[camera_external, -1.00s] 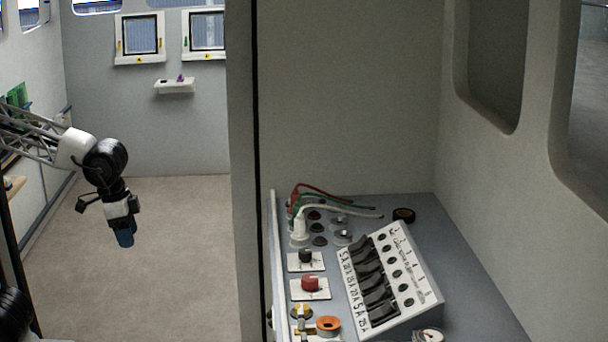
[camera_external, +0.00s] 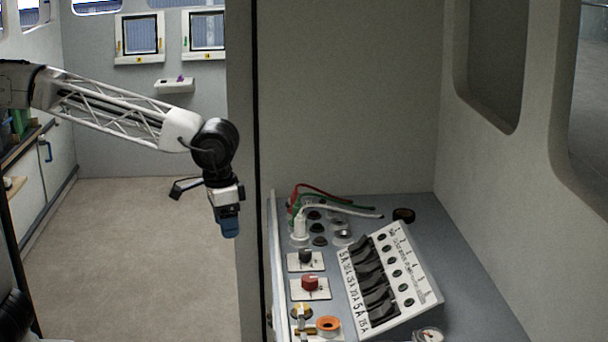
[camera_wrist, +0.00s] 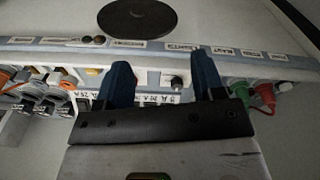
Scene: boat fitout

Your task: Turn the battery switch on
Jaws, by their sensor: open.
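A red knob (camera_external: 310,284) on a white plate and a black knob (camera_external: 305,257) on a similar plate are on the grey console; their markings are too small to read, so I cannot tell which is the battery switch. My gripper (camera_external: 228,224) points down, left of the console and above its level in the picture, apart from the knobs. In the wrist view my gripper (camera_wrist: 163,76) has its two blue fingers spread with nothing held.
A sloped breaker panel (camera_external: 390,280) with black rockers stands right of the knobs. Red, green and white cables (camera_external: 335,202) lie behind them. An orange ring (camera_external: 328,325) is in front. A wall edge (camera_external: 243,150) rises beside my gripper. The floor at left is clear.

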